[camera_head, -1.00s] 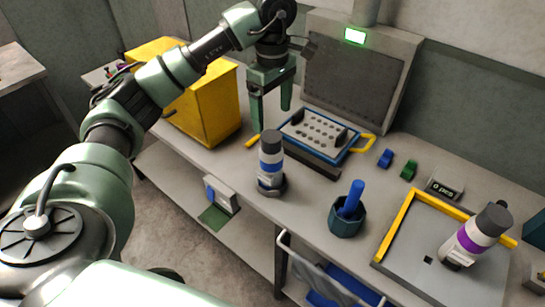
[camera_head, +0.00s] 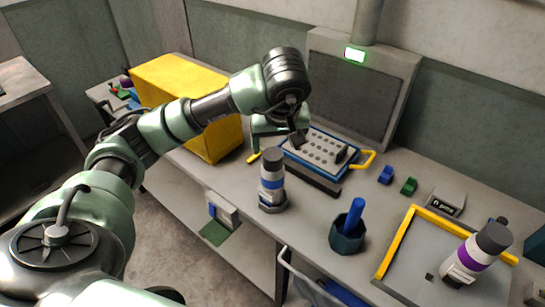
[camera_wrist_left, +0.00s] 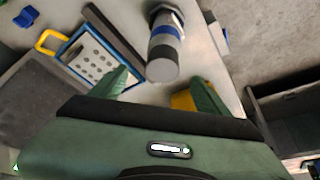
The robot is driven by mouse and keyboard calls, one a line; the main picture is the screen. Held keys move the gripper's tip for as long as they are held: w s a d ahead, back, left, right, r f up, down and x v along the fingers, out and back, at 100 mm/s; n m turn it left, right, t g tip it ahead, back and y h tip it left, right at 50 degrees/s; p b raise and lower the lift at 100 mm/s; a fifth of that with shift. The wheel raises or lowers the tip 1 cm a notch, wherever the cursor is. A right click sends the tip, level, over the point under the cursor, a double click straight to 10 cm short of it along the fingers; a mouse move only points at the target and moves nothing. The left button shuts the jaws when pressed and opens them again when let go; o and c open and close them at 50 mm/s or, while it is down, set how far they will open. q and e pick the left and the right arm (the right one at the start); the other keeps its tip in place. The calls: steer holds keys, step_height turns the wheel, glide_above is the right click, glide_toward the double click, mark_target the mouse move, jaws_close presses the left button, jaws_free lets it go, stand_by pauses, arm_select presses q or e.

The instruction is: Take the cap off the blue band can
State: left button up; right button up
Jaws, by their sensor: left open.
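The blue band can (camera_head: 271,184) stands upright in a dark holder on the bench, with a grey cap (camera_head: 273,157) on top. In the left wrist view the can (camera_wrist_left: 167,27) points its cap (camera_wrist_left: 162,66) towards my gripper. My left gripper (camera_wrist_left: 162,86) is open; its two green fingers are spread to either side of the cap's end, and nothing is between them. My right gripper is out of view.
A blue-framed perforated tray (camera_head: 312,170) with a yellow handle lies behind the can. A large yellow box (camera_head: 180,85) stands at the left. A dark cup (camera_head: 346,238) holds a blue rod.

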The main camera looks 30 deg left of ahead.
mark_target(273, 154)
arm_select(q)
steer(key=x, duration=0.2)
steer(key=shift+a+f, duration=0.1)
steer(key=shift+f, duration=0.15)
steer(key=p+x, duration=0.1)
steer(key=x, duration=0.1)
steer(key=p+x, duration=0.1)
steer(key=x, duration=0.1)
steer(key=shift+a+r+p, duration=0.1)
steer(key=shift+a+p, duration=0.25)
steer(key=shift+a, duration=0.05)
steer(key=shift+w+a+f, duration=0.15)
steer(key=shift+w+f, duration=0.15)
steer(key=shift+f, duration=0.25)
steer(key=c, duration=1.4)
